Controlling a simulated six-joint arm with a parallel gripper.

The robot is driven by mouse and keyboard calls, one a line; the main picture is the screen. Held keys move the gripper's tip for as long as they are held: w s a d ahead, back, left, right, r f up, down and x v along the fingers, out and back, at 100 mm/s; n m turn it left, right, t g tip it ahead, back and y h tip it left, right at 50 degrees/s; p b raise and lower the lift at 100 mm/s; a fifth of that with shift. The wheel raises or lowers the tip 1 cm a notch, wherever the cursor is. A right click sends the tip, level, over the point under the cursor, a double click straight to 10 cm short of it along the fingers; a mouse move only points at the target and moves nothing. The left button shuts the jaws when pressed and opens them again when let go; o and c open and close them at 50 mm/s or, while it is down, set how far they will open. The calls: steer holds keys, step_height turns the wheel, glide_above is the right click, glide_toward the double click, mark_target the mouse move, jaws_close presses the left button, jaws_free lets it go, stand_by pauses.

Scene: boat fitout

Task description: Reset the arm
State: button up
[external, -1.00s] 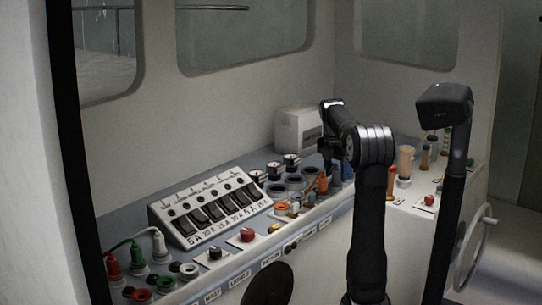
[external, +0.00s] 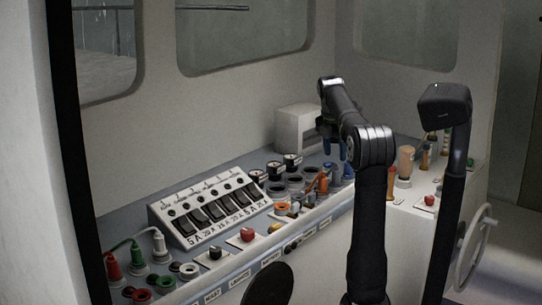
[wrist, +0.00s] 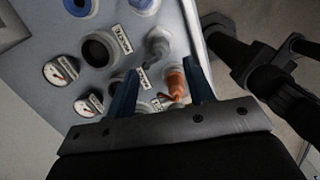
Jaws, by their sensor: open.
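My arm stands in front of the console in the external view. Its gripper (external: 336,149) points down above the console's right part. In the wrist view my gripper (wrist: 162,88) shows its two blue fingers apart, with nothing held between them. An orange plug (wrist: 175,82) with a cable shows between and beyond the fingers; it also stands on the console in the external view (external: 323,182). A grey plug (wrist: 158,44) is beside it. Whether the fingertips clear the orange plug is hard to judge in the wrist view, but the external view shows the gripper raised above it.
The console holds a tilted switch panel (external: 210,209), round gauges (external: 275,168), red, green and white plugs (external: 158,245) at left, and a red button (external: 247,234). A white box (external: 297,128) stands behind. A black post (external: 446,180) rises right of my arm.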

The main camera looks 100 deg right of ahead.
mark_target(339, 171)
step_height(339, 171, up, 9)
steer(key=w, duration=0.1)
steer(key=f, duration=0.5)
steer(key=s+f, duration=0.1)
steer(key=f, duration=0.5)
steer(key=s+f, duration=0.1)
steer(key=f, duration=0.4)
steer(key=shift+d+f, duration=0.3)
step_height(339, 171, up, 7)
steer(key=shift+r, duration=0.1)
steer(key=shift+w+a+r+n, duration=0.1)
steer(key=shift+a+r+n, duration=0.1)
steer(key=shift+a, duration=0.2)
steer(key=shift+w+a+r+n, duration=0.1)
steer(key=shift+a+n, duration=0.1)
steer(key=shift+a, duration=0.15)
steer(key=shift+d+f, duration=0.1)
steer(key=shift+d+f, duration=0.1)
steer(key=shift+d, duration=0.1)
steer(key=shift+m, duration=0.3)
steer(key=f, duration=0.4)
steer(key=d+f, duration=0.1)
steer(key=f, duration=0.1)
steer(key=shift+s+f, duration=0.15)
steer(key=shift+f, duration=0.15)
step_height(339, 171, up, 12)
steer(key=w+a, duration=0.1)
steer(key=shift+w+f, duration=0.2)
steer(key=shift+w, duration=0.05)
